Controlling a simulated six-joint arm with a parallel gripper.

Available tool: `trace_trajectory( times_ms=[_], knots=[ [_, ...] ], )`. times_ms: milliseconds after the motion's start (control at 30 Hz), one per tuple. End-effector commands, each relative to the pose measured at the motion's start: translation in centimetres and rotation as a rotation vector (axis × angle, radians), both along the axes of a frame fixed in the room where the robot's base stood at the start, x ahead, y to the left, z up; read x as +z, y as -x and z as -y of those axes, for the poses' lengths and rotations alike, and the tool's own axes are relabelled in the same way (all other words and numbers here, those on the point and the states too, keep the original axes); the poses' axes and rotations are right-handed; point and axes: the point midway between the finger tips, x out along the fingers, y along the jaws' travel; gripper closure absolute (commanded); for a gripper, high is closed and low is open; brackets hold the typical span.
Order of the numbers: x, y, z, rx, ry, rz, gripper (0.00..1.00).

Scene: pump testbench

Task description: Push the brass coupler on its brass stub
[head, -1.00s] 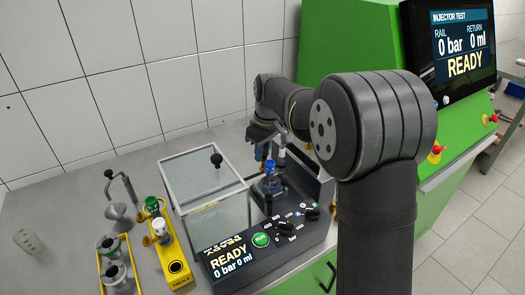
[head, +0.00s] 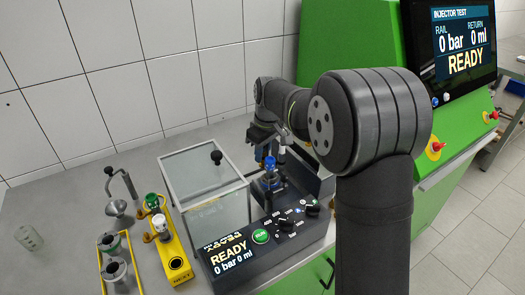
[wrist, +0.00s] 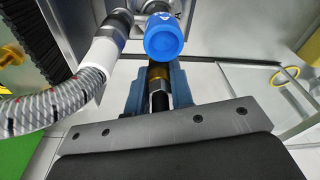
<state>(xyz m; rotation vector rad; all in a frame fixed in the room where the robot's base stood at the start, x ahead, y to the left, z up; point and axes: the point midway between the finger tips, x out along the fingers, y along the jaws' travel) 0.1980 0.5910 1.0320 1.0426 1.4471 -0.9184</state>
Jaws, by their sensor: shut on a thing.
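In the head view my gripper (head: 263,134) is above and behind the blue-capped fitting (head: 270,164) on the bench unit. The coupler is too small and hidden to tell there.
A white hose end (wrist: 104,50) with braided hose is close on the left of my fingers. A clear box (head: 203,190) stands left of the blue fitting, with the READY control panel (head: 230,255) in front.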

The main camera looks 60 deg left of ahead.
Motion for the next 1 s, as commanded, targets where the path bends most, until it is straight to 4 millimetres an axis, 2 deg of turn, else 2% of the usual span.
trace_trajectory(
  times_ms=[1000],
  knots=[
    [-0.75, 0.00, 0.00, 0.000, 0.000, 0.000, 1.00]
  ],
)
